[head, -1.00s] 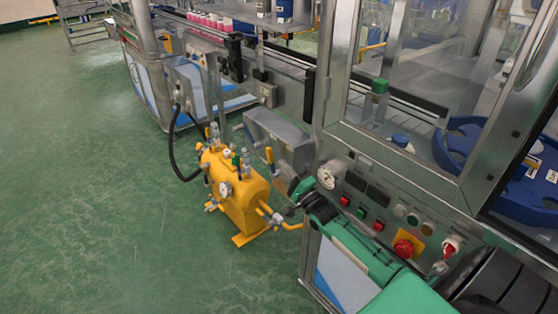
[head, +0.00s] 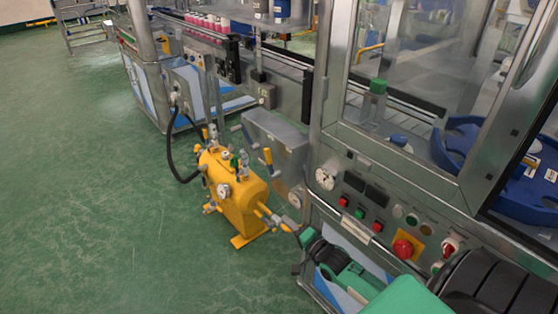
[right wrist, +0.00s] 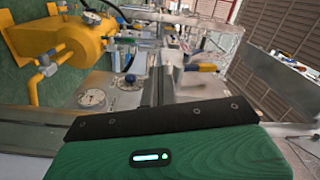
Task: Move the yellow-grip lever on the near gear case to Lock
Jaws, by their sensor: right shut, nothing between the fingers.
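A lever with a yellow grip (head: 268,156) stands close to upright in front of a grey box-shaped case (head: 285,150) on the machine's side. A yellow grip (right wrist: 206,67) also shows in the right wrist view, lying near level there. I cannot read any Lock marking. My right gripper (head: 289,225) is low and to the right of the lever, beside the yellow tank's pipe and apart from the lever. Its fingers (right wrist: 156,88) are shut and empty in the right wrist view. My left gripper is out of view.
A yellow tank (head: 238,195) with valves and a gauge stands on the green floor left of my right gripper. A control panel (head: 375,220) with buttons and a red knob is to the right. Open floor lies left of the tank.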

